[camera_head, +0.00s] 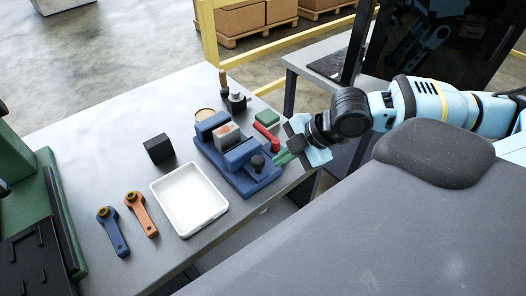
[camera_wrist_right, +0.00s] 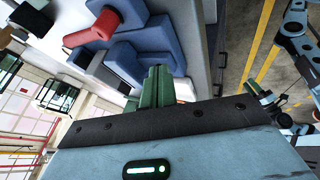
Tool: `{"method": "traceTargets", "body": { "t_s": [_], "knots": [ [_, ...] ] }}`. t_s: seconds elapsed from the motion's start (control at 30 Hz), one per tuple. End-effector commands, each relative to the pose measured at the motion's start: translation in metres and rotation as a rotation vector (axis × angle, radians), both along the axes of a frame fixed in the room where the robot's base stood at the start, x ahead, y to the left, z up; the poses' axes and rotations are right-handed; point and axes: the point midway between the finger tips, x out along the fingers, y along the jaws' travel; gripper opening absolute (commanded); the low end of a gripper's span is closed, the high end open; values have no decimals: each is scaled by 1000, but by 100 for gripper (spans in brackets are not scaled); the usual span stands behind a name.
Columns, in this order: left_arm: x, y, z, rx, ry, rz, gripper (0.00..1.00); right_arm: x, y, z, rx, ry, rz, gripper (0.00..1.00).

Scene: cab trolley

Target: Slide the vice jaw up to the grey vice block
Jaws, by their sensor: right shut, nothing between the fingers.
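The blue vice (camera_head: 262,182) stands on the grey table. Its sliding jaw (camera_head: 240,154) is at the near end, by a dark round knob (camera_head: 257,162). The grey vice block (camera_head: 227,141), with a reddish patch on top, sits between this jaw and the far blue jaw (camera_head: 211,125). I cannot tell whether the sliding jaw touches the block. My right gripper (camera_head: 283,158) is shut and empty, its green fingers just right of the knob end. In the right wrist view the shut fingers (camera_wrist_right: 155,86) overlap the blue vice parts (camera_wrist_right: 140,45). My left gripper is not in view.
A red handle-like part (camera_head: 266,135) and a green block (camera_head: 267,117) lie right of the vice. A white tray (camera_head: 211,221) and a black cube (camera_head: 158,149) are left of it. Blue (camera_head: 114,236) and orange (camera_head: 142,215) wrenches lie further left.

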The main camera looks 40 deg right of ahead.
Motion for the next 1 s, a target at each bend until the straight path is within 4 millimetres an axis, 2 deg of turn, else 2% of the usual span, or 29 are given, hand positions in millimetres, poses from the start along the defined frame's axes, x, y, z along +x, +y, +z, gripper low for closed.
{"method": "traceTargets", "body": {
  "t_s": [0.17,0.3,0.5,1.0],
  "knots": [
    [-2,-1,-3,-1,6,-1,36,13,13,-23,5,2,0,0],
    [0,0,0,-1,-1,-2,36,33,14,-21,3,-5,-3,0],
    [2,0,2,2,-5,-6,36,49,15,-21,1,-4,-1,0],
    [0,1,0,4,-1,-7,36,55,15,-23,0,-1,-2,0]
  ]
}}
